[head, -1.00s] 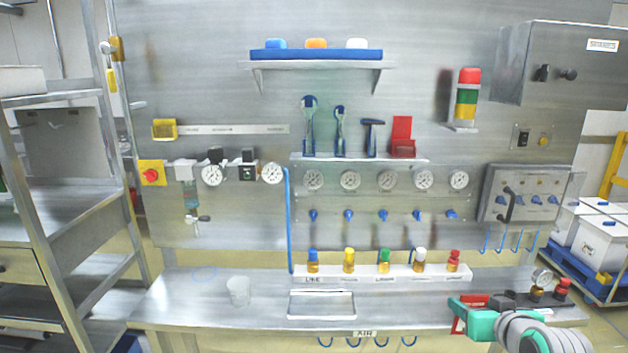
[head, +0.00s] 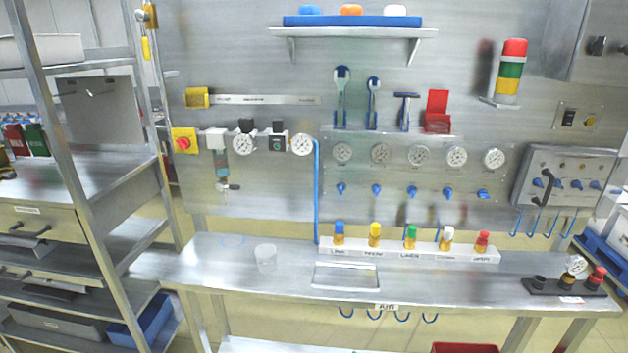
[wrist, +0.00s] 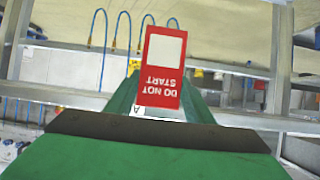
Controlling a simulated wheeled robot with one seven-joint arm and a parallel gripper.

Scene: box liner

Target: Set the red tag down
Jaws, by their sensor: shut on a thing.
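The red tag (wrist: 163,70) shows in the wrist view, with a white panel and the words "DO NOT START" upside down. My green gripper (wrist: 152,108) is shut on it, with the tag standing out beyond the fingertips. The fingers partly hide its lower end. Neither my gripper nor the tag is seen in the head view.
The steel bench (head: 215,270) has a clear patch at its left around a clear cup (head: 266,258). A white rack (head: 400,250) of coloured-cap bottles and a shallow tray (head: 346,275) stand mid-bench. Blue hooks (head: 375,314) hang below the front edge.

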